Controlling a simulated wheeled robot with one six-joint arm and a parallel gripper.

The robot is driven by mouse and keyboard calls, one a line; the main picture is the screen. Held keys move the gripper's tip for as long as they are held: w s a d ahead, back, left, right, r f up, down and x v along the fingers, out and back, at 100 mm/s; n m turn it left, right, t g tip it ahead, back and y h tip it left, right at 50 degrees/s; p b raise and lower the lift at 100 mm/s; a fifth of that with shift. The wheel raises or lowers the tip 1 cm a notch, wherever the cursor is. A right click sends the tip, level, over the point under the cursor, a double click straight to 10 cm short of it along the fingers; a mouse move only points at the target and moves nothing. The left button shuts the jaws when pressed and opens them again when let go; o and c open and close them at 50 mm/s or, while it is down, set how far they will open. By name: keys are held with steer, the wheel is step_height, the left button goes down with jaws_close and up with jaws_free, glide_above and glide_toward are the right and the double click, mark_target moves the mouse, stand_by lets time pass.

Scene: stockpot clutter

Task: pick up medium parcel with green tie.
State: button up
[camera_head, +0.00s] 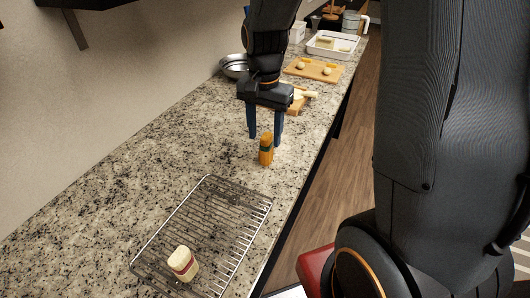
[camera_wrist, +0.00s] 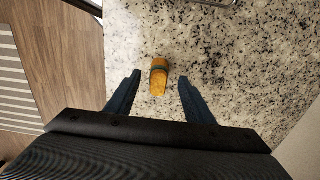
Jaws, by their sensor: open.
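The orange-brown parcel with a green tie (camera_head: 266,149) stands on the speckled granite counter, beyond the wire rack. In the wrist view the parcel (camera_wrist: 158,80) shows between and ahead of the two fingertips, with its dark green band near the far end. My gripper (camera_head: 265,137) is open, with its blue fingers pointing down over the parcel. The fingers also show in the wrist view (camera_wrist: 159,78), one on each side with a gap to the parcel. I cannot tell the exact height of the fingertips above the counter.
A wire rack (camera_head: 205,232) lies in front, with a pale parcel with a red band (camera_head: 183,263) on it. Behind my gripper are a cutting board (camera_head: 314,70), a metal bowl (camera_head: 235,66) and a white tray (camera_head: 333,44). Counter around the parcel is clear.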

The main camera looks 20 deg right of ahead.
mark_target(266, 152)
steer(key=shift+d+f+p, duration=0.2)
steer(key=shift+f+p, duration=0.8)
steer(key=shift+f, duration=2.95)
steer(key=c, duration=1.2)
steer(key=shift+w, duration=0.1)
